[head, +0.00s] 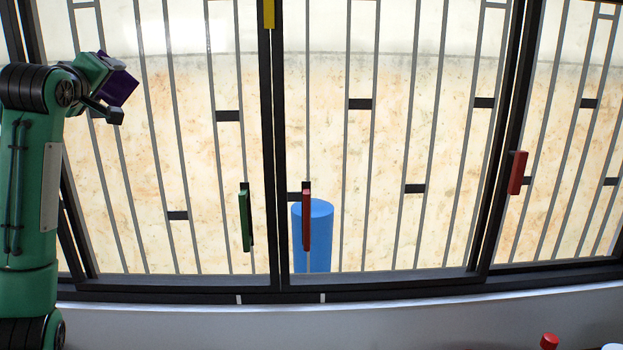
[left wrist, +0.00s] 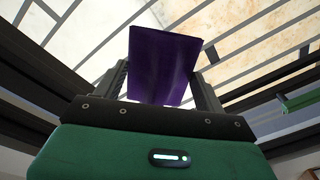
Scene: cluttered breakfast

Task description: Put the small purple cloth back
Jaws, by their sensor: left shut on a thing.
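The small purple cloth (head: 118,88) is at the upper left of the head view, held up in front of the window. It shows as a flat purple panel in the left wrist view (left wrist: 163,65). My left gripper (head: 113,100) is shut on the cloth, which sits between its two fingers in the left wrist view (left wrist: 165,88). The place where the cloth belongs cannot be told from these views. My right gripper is in neither view.
A barred window with dark frames (head: 273,200) fills the head view. It has a green handle (head: 245,218) and red handles (head: 306,220). A blue cylinder (head: 318,240) stands behind the bars. A red-topped object (head: 549,341) shows at the lower right edge.

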